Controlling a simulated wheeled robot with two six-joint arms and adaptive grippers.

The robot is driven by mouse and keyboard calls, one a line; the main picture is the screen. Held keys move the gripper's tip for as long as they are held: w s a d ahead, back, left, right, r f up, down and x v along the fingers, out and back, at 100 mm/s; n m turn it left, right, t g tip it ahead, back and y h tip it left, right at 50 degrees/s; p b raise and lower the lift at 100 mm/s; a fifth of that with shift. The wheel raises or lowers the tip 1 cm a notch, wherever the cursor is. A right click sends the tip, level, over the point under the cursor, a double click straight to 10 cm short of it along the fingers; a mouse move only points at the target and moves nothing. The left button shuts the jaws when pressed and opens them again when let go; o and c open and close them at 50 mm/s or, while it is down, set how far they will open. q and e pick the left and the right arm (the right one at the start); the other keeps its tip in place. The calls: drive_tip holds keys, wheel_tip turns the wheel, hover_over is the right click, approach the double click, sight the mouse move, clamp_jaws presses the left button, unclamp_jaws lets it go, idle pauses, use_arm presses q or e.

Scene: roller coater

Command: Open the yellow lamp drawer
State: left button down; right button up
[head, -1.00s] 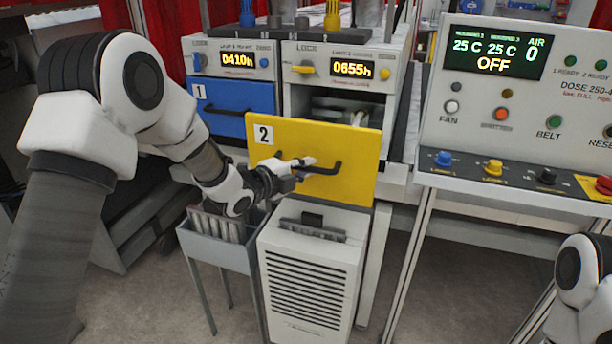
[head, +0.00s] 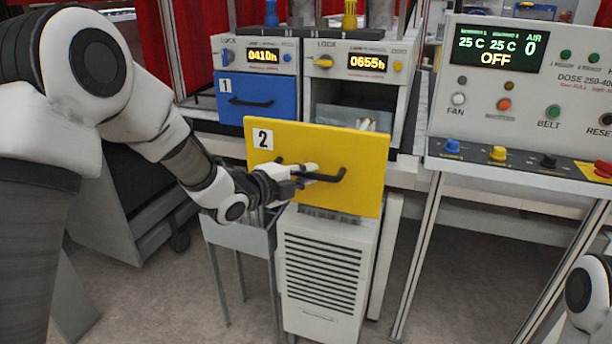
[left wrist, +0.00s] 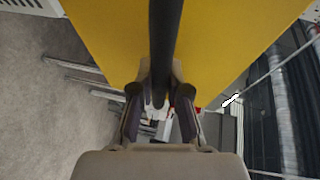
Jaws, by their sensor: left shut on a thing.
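The yellow lamp drawer (head: 340,150), labelled 2, stands out from its housing. Behind its front panel a grey interior with a pale lamp part (head: 366,125) shows. A black bar handle (head: 325,175) runs across the panel. My left gripper (head: 303,174) is shut on the left part of this handle. In the left wrist view the black handle (left wrist: 164,45) runs between the two fingers (left wrist: 153,105), with the yellow panel (left wrist: 225,40) behind it. My right gripper is not in view; only a part of my right arm shows at the right edge.
The blue drawer (head: 258,98), labelled 1, is shut beside it. A white vented unit (head: 325,270) stands below the yellow drawer, and a grey bin (head: 235,236) with upright pieces stands to its left. The control panel (head: 520,90) is at the right. Open floor lies in front.

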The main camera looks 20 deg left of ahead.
use_arm(q)
drive_tip(key=c, duration=1.1)
unclamp_jaws()
drive_tip(key=shift+w, duration=0.15)
drive_tip(key=shift+c, duration=0.2)
drive_tip(key=v, duration=1.2)
drive_tip(key=shift+f, duration=0.1)
